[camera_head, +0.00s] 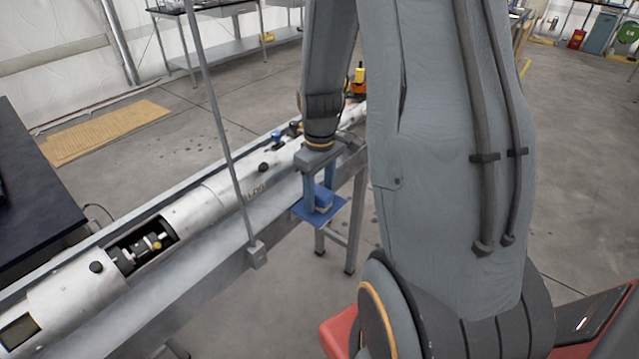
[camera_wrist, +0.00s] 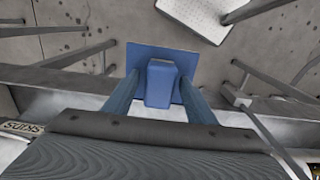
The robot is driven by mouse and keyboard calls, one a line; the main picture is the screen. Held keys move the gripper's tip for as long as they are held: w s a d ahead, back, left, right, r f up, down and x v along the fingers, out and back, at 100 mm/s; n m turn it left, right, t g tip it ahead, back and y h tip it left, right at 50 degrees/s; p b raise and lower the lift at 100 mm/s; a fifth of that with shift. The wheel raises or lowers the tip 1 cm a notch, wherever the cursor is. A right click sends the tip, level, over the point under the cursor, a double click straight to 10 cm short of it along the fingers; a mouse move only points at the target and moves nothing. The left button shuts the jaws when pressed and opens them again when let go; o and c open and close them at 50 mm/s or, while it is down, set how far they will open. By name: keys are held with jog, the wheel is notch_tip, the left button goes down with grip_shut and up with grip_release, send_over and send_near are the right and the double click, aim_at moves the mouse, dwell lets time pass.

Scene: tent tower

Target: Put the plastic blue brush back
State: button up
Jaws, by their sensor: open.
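The blue brush (camera_head: 323,199) sits on a flat blue plate (camera_head: 334,211) beside the metal rail. In the wrist view the brush (camera_wrist: 160,82) is a blue block between my fingers, with the blue plate (camera_wrist: 136,58) behind it. My gripper (camera_head: 318,203) points down, with one finger on each side of the brush. In the wrist view my gripper (camera_wrist: 160,88) is open, with gaps showing between the brush and both fingers. The brush's underside is hidden.
A long silver cylinder (camera_head: 215,200) with an open window lies along the metal rail (camera_head: 200,292). A thin upright pole (camera_head: 222,130) stands at the rail's near edge. A dark table (camera_head: 30,190) is at the left. A metal leg (camera_head: 356,220) stands beyond the plate.

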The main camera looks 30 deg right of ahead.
aim_at(320, 191)
notch_tip(320, 191, up, 12)
jog(key=b, duration=0.3)
jog(key=s+a+f+m, duration=0.2)
jog(key=s+a, duration=0.1)
jog(key=a, duration=0.3)
jog(key=s+a+f+m+t, duration=0.1)
jog(key=s+a+f+m, duration=0.1)
jog(key=a, duration=0.5)
jog(key=shift+s+f, duration=0.7)
jog(key=shift+s, duration=0.5)
jog(key=shift+f, duration=0.2)
jog(key=shift+a, duration=0.15)
